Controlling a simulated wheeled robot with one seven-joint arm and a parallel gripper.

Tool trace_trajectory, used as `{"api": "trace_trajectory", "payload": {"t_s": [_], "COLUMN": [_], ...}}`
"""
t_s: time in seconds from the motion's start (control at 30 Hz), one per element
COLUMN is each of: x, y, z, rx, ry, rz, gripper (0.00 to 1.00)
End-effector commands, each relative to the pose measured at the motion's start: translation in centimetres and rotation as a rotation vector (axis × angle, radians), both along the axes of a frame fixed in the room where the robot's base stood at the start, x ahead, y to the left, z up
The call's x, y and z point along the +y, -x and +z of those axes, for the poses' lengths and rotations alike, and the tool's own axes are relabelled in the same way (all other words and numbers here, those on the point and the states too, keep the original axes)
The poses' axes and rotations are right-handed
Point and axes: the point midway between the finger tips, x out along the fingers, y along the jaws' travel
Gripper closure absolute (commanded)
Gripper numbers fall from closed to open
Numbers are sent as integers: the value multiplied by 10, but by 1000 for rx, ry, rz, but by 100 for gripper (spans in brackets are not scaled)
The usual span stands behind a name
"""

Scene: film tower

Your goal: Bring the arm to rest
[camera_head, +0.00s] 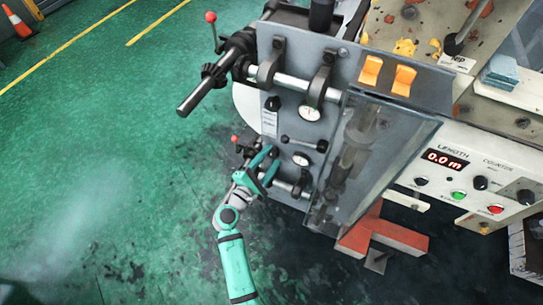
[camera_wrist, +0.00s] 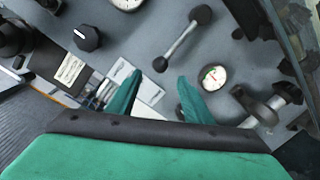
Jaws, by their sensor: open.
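My arm reaches up from the bottom of the head view, teal with grey joints. My gripper (camera_head: 268,164) is at the lower left of the machine's grey side panel (camera_head: 298,75). In the wrist view the two teal fingers of my gripper (camera_wrist: 158,80) stand apart with nothing between them. Behind them are the grey panel and a pale plate (camera_wrist: 145,88). The gap between the fingertips and the panel is hard to judge.
Close by are a lower dial gauge (camera_head: 301,159), a black lever handle (camera_head: 304,143) and an upper gauge (camera_head: 311,112). A shaft (camera_head: 205,88) juts out above left. A clear cover (camera_head: 385,145) stands right. Green floor (camera_head: 110,150) is open at left; a cone (camera_head: 17,22) stands far off.

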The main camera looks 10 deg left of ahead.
Motion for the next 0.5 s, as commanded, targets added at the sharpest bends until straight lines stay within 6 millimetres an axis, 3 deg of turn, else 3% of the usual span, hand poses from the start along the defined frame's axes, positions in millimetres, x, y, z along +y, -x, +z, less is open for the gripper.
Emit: {"api": "trace_trajectory", "payload": {"t_s": [0.5], "x": [-2], "y": [5], "z": [-7], "rx": [10], "ry": [-23], "rz": [6], "gripper": [54]}}
